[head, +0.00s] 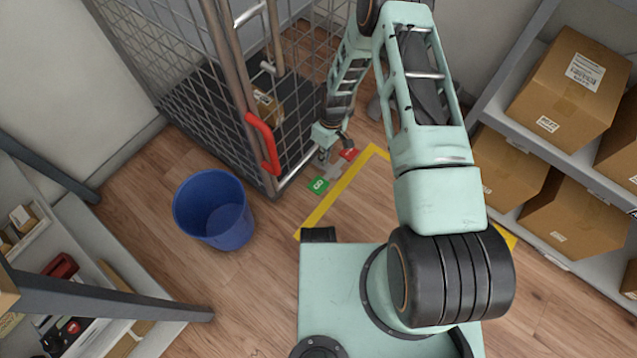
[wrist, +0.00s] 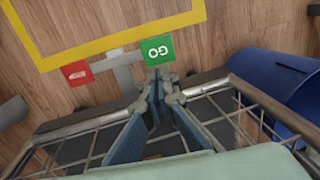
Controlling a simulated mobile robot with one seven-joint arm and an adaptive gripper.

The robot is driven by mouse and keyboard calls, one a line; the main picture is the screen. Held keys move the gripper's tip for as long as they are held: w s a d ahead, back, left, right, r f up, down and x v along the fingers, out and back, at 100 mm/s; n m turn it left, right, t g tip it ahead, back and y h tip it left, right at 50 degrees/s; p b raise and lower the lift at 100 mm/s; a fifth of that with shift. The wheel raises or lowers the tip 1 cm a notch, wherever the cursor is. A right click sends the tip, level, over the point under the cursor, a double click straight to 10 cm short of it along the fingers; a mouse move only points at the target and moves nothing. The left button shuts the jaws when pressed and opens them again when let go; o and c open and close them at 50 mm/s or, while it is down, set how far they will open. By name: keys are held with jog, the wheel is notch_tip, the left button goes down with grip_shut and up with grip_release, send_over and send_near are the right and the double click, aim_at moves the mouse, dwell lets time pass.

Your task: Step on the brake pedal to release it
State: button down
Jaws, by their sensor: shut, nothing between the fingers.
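The brake pedal sits low at the near corner of a wire roll cage (head: 238,95). It has a green GO plate (head: 318,185), a red plate (head: 349,154) and a grey bar (head: 333,171) between them. In the wrist view the green plate (wrist: 157,50) is right in front of my fingertips, and the red plate (wrist: 76,73) lies to the left. My gripper (wrist: 159,80) is shut and empty, pointing towards the green plate. In the head view my gripper (head: 325,157) is beside the cage corner, above the pedal. I cannot tell whether it touches the plate.
A blue bin (head: 214,210) stands left of the cage, and a red handle (head: 262,143) is on the cage post. Yellow tape (head: 325,208) marks the floor. Shelving with cardboard boxes (head: 568,90) is at right. A parcel (head: 266,105) lies inside the cage.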

aim_at(319, 187)
dwell(0.3)
jog(key=f+b, duration=0.1)
jog(key=f, duration=0.3)
jog(key=s+a+f+b, duration=0.1)
jog(key=f+b, duration=0.1)
jog(key=f, duration=0.3)
jog(key=f+b, duration=0.2)
jog(key=f, duration=0.3)
jog(key=shift+s+a, duration=0.2)
jog(key=shift+s, duration=0.2)
jog(key=shift+r, duration=0.1)
